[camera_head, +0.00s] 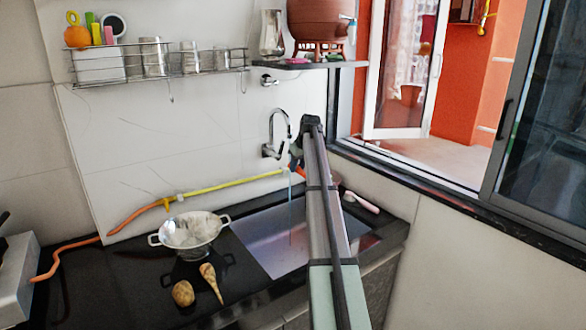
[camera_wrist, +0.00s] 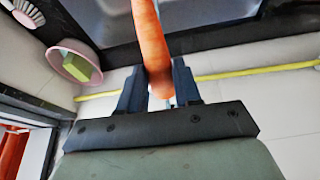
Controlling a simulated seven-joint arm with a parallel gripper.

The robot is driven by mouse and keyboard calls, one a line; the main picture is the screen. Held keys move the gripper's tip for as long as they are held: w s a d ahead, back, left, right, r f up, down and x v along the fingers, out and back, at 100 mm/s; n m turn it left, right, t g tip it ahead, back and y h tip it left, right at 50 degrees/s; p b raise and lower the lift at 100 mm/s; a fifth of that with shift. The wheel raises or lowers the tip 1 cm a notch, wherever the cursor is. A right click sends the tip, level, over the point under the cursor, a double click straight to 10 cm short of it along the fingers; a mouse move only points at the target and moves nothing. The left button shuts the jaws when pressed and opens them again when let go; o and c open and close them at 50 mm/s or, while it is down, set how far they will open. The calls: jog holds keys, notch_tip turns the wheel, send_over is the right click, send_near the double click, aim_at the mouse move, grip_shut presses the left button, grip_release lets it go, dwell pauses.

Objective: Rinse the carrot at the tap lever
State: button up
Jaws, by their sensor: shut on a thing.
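The orange carrot (camera_wrist: 151,45) is held between the two dark fingers of my gripper (camera_wrist: 158,82) in the wrist view. Its far end runs out of the top of the picture. In the head view, my gripper (camera_head: 297,158) is beside the chrome tap (camera_head: 280,128) above the sink (camera_head: 270,243), and only a small orange bit of the carrot (camera_head: 300,171) shows. A thin blue stream of water (camera_head: 290,190) falls into the sink close to the gripper. Whether it touches the carrot, I cannot tell. The tap lever is not clearly visible; my arm hides part of this area.
A colander (camera_head: 188,232) and two root vegetables, one round (camera_head: 183,293) and one tapered (camera_head: 211,281), are on the dark counter left of the sink. A yellow hose (camera_head: 235,184) runs along the wall. A shelf (camera_head: 315,65) with a clay pot (camera_head: 318,22) hangs above the tap.

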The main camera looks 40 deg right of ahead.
aim_at(300, 171)
jog(key=shift+s+a, duration=0.45)
jog(key=shift+s, duration=0.4)
jog(key=shift+s+a, duration=0.45)
jog(key=shift+s, duration=0.4)
jog(key=shift+s+a, duration=0.45)
jog(key=shift+s, duration=0.4)
jog(key=s+a+r, duration=0.2)
jog(key=s+r, duration=0.2)
jog(key=shift+s+a, duration=0.15)
jog(key=shift+s, duration=0.05)
dwell(0.8)
